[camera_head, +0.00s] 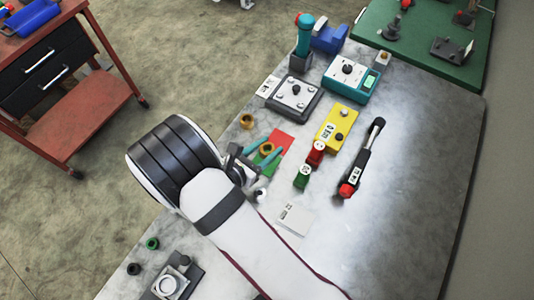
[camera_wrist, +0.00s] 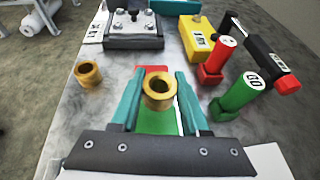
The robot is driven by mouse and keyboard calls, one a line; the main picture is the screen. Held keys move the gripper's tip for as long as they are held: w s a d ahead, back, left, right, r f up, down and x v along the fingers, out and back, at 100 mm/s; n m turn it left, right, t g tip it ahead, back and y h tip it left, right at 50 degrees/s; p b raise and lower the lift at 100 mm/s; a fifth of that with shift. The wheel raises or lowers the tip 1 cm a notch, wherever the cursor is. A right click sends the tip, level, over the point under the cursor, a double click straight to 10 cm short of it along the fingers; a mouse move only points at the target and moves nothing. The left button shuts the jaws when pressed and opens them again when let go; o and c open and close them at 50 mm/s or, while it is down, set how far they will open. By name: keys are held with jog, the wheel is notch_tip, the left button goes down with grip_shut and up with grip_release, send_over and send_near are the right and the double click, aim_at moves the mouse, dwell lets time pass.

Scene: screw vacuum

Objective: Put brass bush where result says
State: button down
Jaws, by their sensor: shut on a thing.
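My gripper (camera_head: 266,151) is shut on a brass bush (camera_wrist: 159,92), with one teal finger on each side of it. In the wrist view the bush's open bore faces the camera. The held bush is over a red (camera_head: 284,139) and green (camera_head: 260,159) patch on the bench; the green part (camera_wrist: 158,122) shows below the bush in the wrist view. I cannot tell whether the bush touches the patch. A second brass bush (camera_wrist: 88,74) stands apart to the left. A teal instrument (camera_head: 352,79) has a small display, too small to read.
A red gauge (camera_wrist: 215,60) and a green gauge marked GO (camera_wrist: 240,96) stand close on the right. Beyond are a yellow box (camera_head: 338,126), a black tool with a red end (camera_head: 362,158) and a grey fixture (camera_head: 292,95). The bench's right side is clear.

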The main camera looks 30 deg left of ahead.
jog(key=shift+a+f, duration=0.1)
jog(key=shift+f, duration=1.9)
jog(key=shift+c, duration=2)
grip_release()
jog(key=shift+f, duration=0.15)
